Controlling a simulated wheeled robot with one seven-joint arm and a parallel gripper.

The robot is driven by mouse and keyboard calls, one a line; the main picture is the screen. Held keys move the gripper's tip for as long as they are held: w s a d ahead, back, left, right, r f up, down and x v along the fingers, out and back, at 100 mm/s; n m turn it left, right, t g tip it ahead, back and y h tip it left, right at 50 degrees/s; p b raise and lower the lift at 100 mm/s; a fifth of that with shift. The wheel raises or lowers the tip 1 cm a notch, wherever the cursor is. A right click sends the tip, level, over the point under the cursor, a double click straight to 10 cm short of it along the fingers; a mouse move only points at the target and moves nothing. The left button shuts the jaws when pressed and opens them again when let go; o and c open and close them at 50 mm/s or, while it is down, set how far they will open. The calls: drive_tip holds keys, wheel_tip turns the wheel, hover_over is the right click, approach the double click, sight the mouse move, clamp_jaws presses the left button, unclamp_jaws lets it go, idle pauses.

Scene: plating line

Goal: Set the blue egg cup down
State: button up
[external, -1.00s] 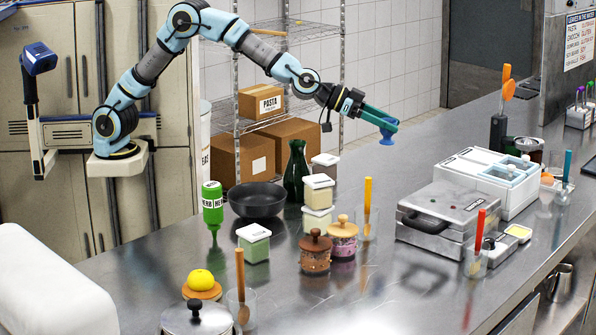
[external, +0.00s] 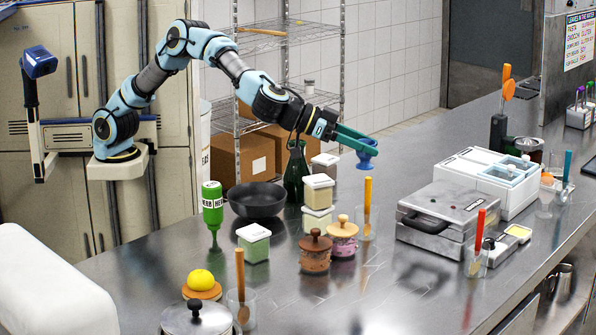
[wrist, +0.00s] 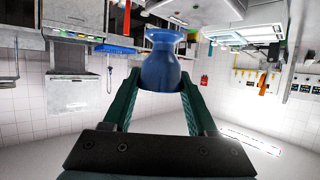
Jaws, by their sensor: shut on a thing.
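The blue egg cup (external: 367,153) is held in the air above the steel counter in the external view. My gripper (external: 362,146) has its green fingers closed around it. In the wrist view the egg cup (wrist: 162,62) sits between the two finger ends of my gripper (wrist: 162,90). The egg cup is apart from the counter (external: 395,265), above and behind the glass with the yellow-handled utensil.
Below the egg cup are a glass with a yellow-handled utensil (external: 367,205) and stacked jars (external: 317,190). A green bottle (external: 294,175) stands to the left. A grey press (external: 440,215) and a white container (external: 490,175) stand to the right. The counter's front middle is clear.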

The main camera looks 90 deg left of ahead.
drive_tip(key=s+d+f+n+y, duration=0.1)
drive_tip(key=s+d+f, duration=0.2)
drive_tip(key=s+d, duration=0.5)
drive_tip(key=s+d+f, duration=0.4)
drive_tip(key=s+d, duration=0.1)
drive_tip(key=s, duration=0.5)
drive_tip(key=shift+w+f+p, duration=0.2)
drive_tip(key=shift+f+p, duration=0.65)
drive_tip(key=shift+f, duration=6.45)
drive_tip(key=shift+f, duration=0.1)
drive_tip(key=o, duration=1.4)
drive_tip(key=shift+c, duration=0.2)
